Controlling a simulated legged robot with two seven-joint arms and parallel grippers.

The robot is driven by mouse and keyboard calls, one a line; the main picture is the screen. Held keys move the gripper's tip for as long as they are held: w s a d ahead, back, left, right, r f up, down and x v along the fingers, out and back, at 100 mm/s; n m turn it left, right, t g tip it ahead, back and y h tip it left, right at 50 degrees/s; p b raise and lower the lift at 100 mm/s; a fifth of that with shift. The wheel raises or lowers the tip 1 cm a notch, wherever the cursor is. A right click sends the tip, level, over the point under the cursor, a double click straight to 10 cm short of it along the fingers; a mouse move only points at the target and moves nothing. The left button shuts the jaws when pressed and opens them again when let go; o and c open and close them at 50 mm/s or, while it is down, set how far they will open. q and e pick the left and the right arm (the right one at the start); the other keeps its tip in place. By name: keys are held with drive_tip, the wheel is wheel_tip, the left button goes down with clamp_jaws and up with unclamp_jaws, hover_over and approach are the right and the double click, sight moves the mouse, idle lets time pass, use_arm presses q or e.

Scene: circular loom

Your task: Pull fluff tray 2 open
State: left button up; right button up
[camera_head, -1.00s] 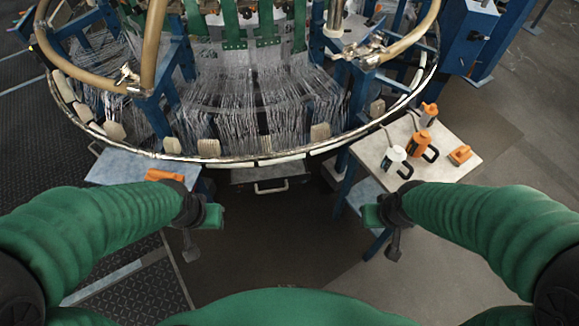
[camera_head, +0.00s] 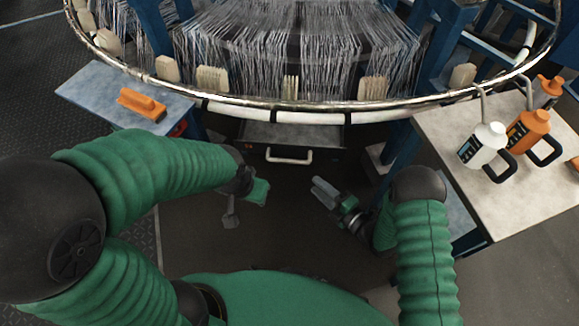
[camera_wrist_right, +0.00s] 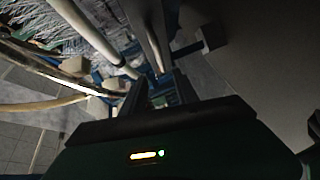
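A dark tray (camera_head: 290,133) with a pale bar handle (camera_head: 289,156) sits under the front rim of the loom, in the middle of the head view. I cannot read a number on it. My right gripper (camera_head: 324,191) is below and slightly right of the handle in the picture, apart from it. The right wrist view shows its two dark fingers spread with a gap between them (camera_wrist_right: 160,88), and nothing is held. My left gripper (camera_head: 230,208) hangs lower left of the handle; its fingers are too small to judge.
The loom's round metal rail (camera_head: 300,104) spans above the tray. A blue-grey side table (camera_head: 90,85) with an orange brush (camera_head: 142,104) stands left. A pale table (camera_head: 500,205) with white and orange bottles stands right, beside a blue leg. Open floor lies below the tray.

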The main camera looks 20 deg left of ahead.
sight(290, 162)
drive_tip(key=b+x, duration=0.5)
drive_tip(key=x, duration=0.9)
drive_tip(key=shift+f, duration=0.2)
drive_tip(key=shift+w+a, duration=0.2)
drive_tip(key=shift+a, duration=0.35)
clamp_jaws()
drive_tip(key=shift+d, duration=0.1)
drive_tip(key=shift+s+f, duration=0.1)
